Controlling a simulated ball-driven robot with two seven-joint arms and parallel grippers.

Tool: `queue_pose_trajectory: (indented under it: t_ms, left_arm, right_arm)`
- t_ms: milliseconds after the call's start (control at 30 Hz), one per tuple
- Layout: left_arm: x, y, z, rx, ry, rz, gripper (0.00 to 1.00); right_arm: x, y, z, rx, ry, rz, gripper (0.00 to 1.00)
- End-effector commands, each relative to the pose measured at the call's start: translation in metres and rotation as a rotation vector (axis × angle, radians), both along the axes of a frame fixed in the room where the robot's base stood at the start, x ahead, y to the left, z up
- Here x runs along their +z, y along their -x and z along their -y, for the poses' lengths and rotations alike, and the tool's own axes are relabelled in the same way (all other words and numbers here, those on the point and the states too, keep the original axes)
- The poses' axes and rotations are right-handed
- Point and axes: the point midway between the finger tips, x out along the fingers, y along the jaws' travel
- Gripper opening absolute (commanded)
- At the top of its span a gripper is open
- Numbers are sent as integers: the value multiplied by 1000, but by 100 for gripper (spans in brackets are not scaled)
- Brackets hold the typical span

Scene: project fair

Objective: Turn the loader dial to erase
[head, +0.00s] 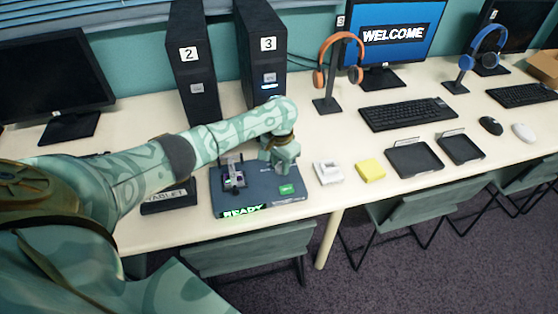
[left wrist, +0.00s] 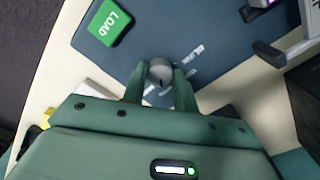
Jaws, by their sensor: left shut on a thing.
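The loader (head: 262,208) is a flat dark-blue box on the table with a lit green READY strip at its front and a green LOAD button (head: 286,189). The button also shows in the left wrist view (left wrist: 110,22). My left gripper (head: 281,166) reaches down over the right rear of the loader. In the left wrist view its fingers (left wrist: 160,88) are shut on the round grey dial (left wrist: 160,70). Small white labels lie right of the dial, too small to read surely. The dial is hidden behind the gripper in the head view. My right gripper is not in view.
A small bracketed fixture (head: 233,175) stands on the loader's left part, close to my arm. A white device (head: 327,172) and a yellow block (head: 371,170) lie to the right. Towers 2 (head: 197,70) and 3 (head: 262,55) stand behind. Grey chairs (head: 250,250) are in front.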

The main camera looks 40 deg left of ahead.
Motion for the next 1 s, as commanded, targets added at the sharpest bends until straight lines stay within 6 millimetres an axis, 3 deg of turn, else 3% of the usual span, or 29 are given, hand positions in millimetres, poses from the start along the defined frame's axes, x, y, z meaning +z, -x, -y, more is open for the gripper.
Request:
queue_pose_trajectory:
  t_ms: [100, 500, 1000]
  left_arm:
    - [4, 1, 0, -95, 0, -2, 6]
    - [1, 1, 0, -416, -1, -4, 6]
    - [-1, 1, 0, -592, 1, -5, 6]
  right_arm:
    - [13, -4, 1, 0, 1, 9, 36]
    - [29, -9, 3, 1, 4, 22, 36]
    - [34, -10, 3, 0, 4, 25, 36]
